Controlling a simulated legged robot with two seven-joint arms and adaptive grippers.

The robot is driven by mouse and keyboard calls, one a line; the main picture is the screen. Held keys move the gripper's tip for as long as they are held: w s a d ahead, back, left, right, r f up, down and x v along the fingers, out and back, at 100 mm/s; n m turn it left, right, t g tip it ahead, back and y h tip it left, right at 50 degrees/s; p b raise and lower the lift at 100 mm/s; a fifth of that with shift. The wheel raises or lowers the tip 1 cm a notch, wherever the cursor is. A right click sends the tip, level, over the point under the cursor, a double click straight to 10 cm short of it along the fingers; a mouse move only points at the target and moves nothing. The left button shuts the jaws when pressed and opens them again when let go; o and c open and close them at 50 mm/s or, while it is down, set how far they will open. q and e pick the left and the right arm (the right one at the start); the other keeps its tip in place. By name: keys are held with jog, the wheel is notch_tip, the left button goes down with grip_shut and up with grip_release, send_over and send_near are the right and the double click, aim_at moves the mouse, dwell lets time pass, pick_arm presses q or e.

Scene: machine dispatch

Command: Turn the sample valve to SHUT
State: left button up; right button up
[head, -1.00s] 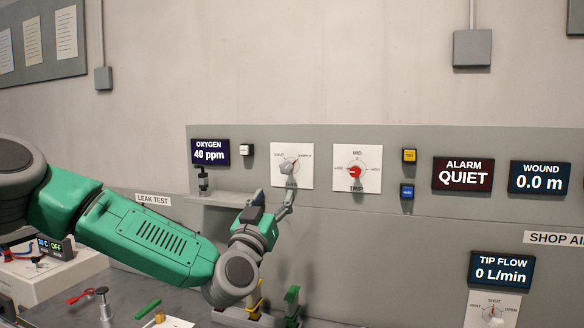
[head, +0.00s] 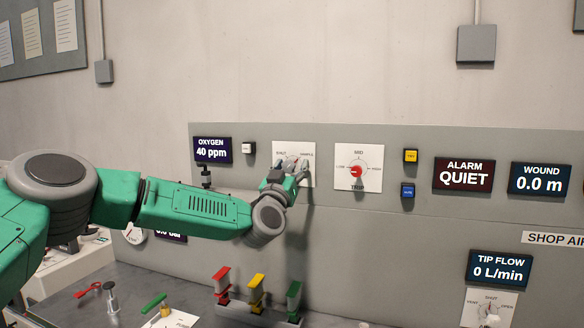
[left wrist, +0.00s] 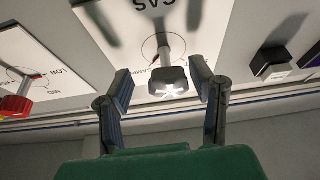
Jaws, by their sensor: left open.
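The sample valve is a grey knob on a white dial plate (head: 308,150) marked SHUT at upper left and SAMPLE at upper right. My left gripper (head: 290,165) is at the dial in the head view and hides much of the knob, so its exact setting is hard to read. In the left wrist view the knob (left wrist: 168,82) stands between the two open fingers of the left gripper (left wrist: 163,88), with a gap on each side. The word GAS shows on the plate there. My right gripper is in neither current view.
A second dial with a red knob (head: 357,170), marked TRIP, is close on the right. Yellow (head: 410,156) and blue (head: 407,190) buttons lie beyond it. Red, yellow and green handles (head: 294,290) stand below.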

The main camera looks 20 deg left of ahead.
pick_arm(q)
jog(key=shift+a, duration=0.3)
jog(key=c, duration=0.4)
jog(key=shift+a+f, duration=0.1)
jog(key=shift+a, duration=0.15)
grip_shut()
pick_arm(e)
jog(key=shift+a+r, duration=0.1)
jog(key=shift+a, duration=0.25)
pick_arm(q)
jog(key=shift+d, duration=0.2)
pick_arm(e)
jog(key=shift+d, duration=0.15)
